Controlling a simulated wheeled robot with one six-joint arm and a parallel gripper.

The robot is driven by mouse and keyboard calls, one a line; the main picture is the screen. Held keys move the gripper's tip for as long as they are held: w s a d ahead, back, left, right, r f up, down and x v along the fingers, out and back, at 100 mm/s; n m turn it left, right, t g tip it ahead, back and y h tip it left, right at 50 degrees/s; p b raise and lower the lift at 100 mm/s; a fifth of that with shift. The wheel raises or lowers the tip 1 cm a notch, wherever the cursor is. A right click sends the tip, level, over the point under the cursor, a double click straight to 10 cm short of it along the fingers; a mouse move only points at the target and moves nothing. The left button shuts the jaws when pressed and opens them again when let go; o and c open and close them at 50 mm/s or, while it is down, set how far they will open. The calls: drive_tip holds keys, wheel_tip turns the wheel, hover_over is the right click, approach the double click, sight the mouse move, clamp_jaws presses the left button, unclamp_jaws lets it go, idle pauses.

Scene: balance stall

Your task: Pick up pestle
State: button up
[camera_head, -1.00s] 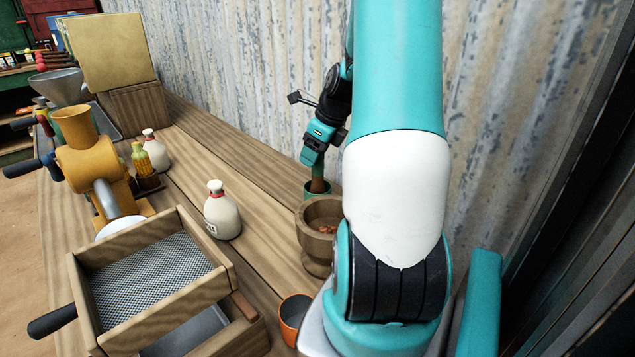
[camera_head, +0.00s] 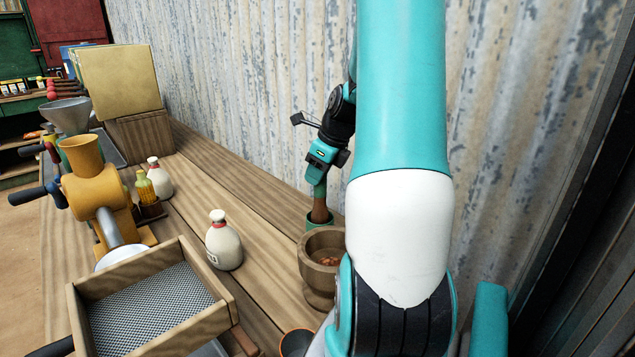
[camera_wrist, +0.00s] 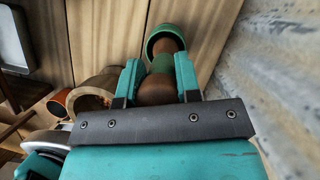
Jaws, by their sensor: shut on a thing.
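The pestle (camera_head: 320,208) is a brown wooden rod, held upright at the back right of the counter. In the wrist view the pestle (camera_wrist: 156,92) shows a rounded brown top between my fingers and a green band below it. My gripper (camera_head: 319,184) is shut on its upper part, and the wrist view shows my gripper's fingers (camera_wrist: 158,85) on both sides of it. The pestle's lower end appears still within the rim of a green cup (camera_head: 311,220); that cup (camera_wrist: 151,39) also shows in the wrist view. The very tip is hidden.
A wooden mortar (camera_head: 310,265) with brown bits inside stands just in front of the cup. A white bottle (camera_head: 223,247), a yellow grinder (camera_head: 97,195) and a wooden sieve box (camera_head: 220,320) stand to the left. The corrugated wall (camera_head: 250,90) is close behind.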

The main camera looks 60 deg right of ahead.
wheel_tip(320, 180, up, 18)
drive_tip(key=p, duration=0.3)
drive_tip(key=shift+f, duration=0.15)
idle(0.9)
